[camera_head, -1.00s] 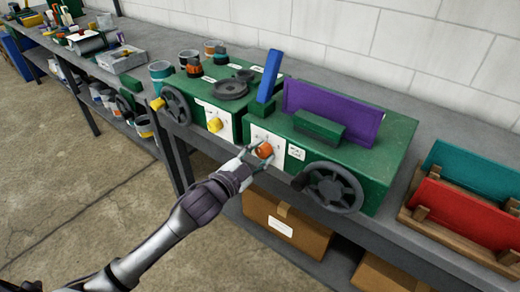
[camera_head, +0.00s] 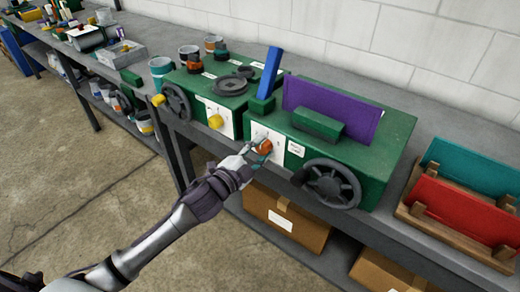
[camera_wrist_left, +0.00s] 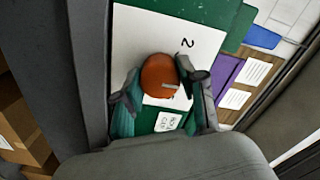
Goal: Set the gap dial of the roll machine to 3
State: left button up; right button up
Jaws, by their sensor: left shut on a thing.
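The roll machine (camera_head: 375,167) is a green box on the bench, with a purple sheet standing on top and a dark handwheel on its front. Its orange gap dial (camera_head: 265,147) sits on a white plate, and the dial also shows in the left wrist view (camera_wrist_left: 158,74). A "2" is printed on the plate (camera_wrist_left: 150,28); other marks are hidden. A pale line shows on the dial's face. My left gripper (camera_head: 259,151) is shut on the dial, with a finger on each side of it in the wrist view (camera_wrist_left: 160,95). My right gripper is out of view.
A second green machine with a yellow knob (camera_head: 216,122) and a handwheel (camera_head: 176,103) stands to the left. The roll machine's handwheel (camera_head: 331,184) is close right of the dial. A wooden rack (camera_head: 440,232) holds teal and red panels. Cardboard boxes (camera_head: 285,218) sit below.

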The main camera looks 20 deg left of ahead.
pick_arm(q)
jog(key=o, duration=1.1)
jog(key=shift+o, duration=0.2)
jog(key=v, duration=1.2)
